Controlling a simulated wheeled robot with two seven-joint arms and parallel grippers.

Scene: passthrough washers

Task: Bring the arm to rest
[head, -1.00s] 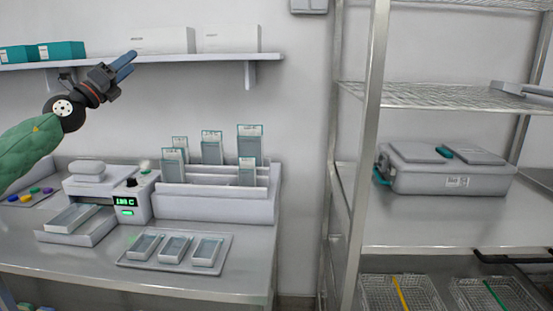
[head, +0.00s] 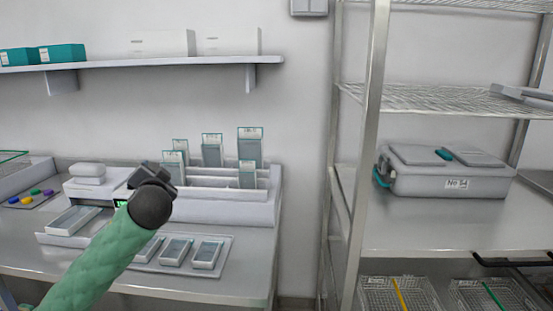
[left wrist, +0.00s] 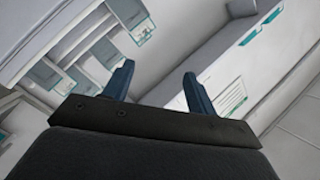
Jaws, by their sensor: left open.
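My left arm, in a green sleeve, comes in from the lower left of the head view. My left gripper (head: 157,176) is over the bench, in front of the grey device and the rack, pointing away from the head camera. The wrist hides its fingertips there. In the left wrist view the gripper (left wrist: 160,82) shows two dark blue fingers spread apart with nothing between them. Beyond them are pale surfaces with teal-edged items, seen tilted. My right gripper is not in view.
A white rack (head: 240,209) holds several teal-edged pouches. A tray (head: 215,270) with small dishes lies in front. A wall shelf (head: 100,66) bears boxes. A wire shelving unit (head: 373,100) with a lidded grey case (head: 430,180) stands to the right. The bench (head: 235,289) is clear along its front edge.

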